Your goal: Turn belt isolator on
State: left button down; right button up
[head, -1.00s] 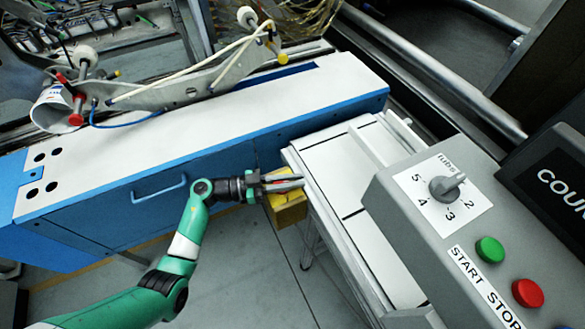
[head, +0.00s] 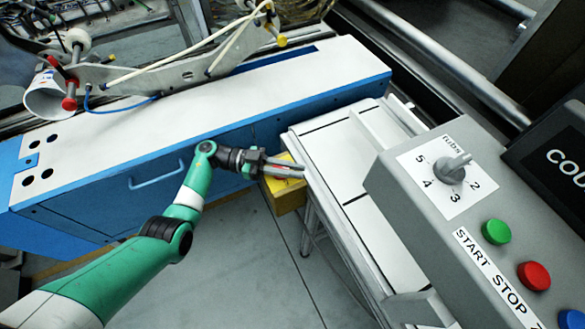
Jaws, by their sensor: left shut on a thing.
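A yellow box (head: 288,197), which looks like the belt isolator, sits low beside the blue cabinet, left of the white conveyor table. My left gripper (head: 290,167) reaches across its top from the left. Its fingers are shut on a small red part, seemingly the isolator's handle. The fingers hide most of that part, and I cannot tell which way it is turned. My right gripper is not in view.
The white table's edge (head: 297,152) lies just right of my fingertips. A grey console with a dial (head: 453,168), green button (head: 496,231) and red button (head: 533,275) stands at the right. The blue cabinet (head: 100,208) lies behind my arm. Open floor is below.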

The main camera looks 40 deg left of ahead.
pick_arm(q)
jog(key=shift+f, duration=0.1)
jog(key=c, duration=0.9)
grip_release()
